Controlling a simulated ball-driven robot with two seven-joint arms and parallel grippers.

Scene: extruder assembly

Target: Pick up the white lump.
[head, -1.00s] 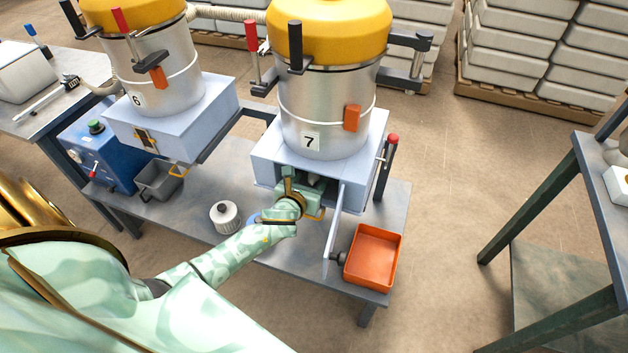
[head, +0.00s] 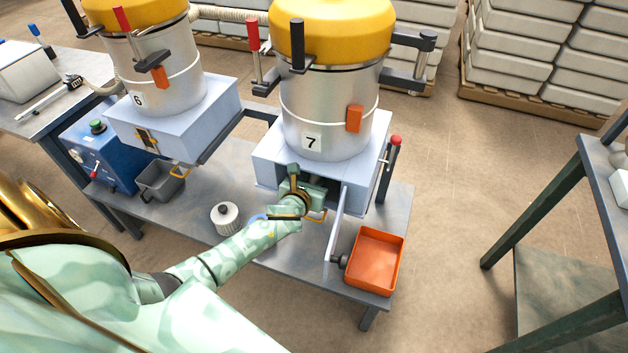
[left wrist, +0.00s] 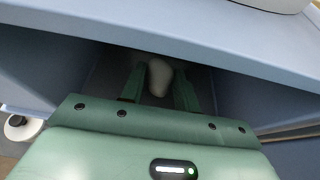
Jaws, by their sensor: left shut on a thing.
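The white lump (left wrist: 160,76) shows in the left wrist view inside the dark opening of the blue-grey box under the drum marked 7. My left gripper (left wrist: 158,88) reaches into this opening with its fingers on both sides of the lump, shut on it. In the head view my left gripper (head: 306,186) is at the open front of the box (head: 268,170), and its fingertips and the lump are hidden inside. The box's door (head: 337,228) stands open to the right of my gripper. My right gripper is not in view.
An orange tray (head: 375,262) sits on the bench right of the open door. A white ribbed container (head: 226,218) stands left of my forearm. A grey bin (head: 160,181) is further left. A second drum (head: 165,85) marked 6 stands at the left.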

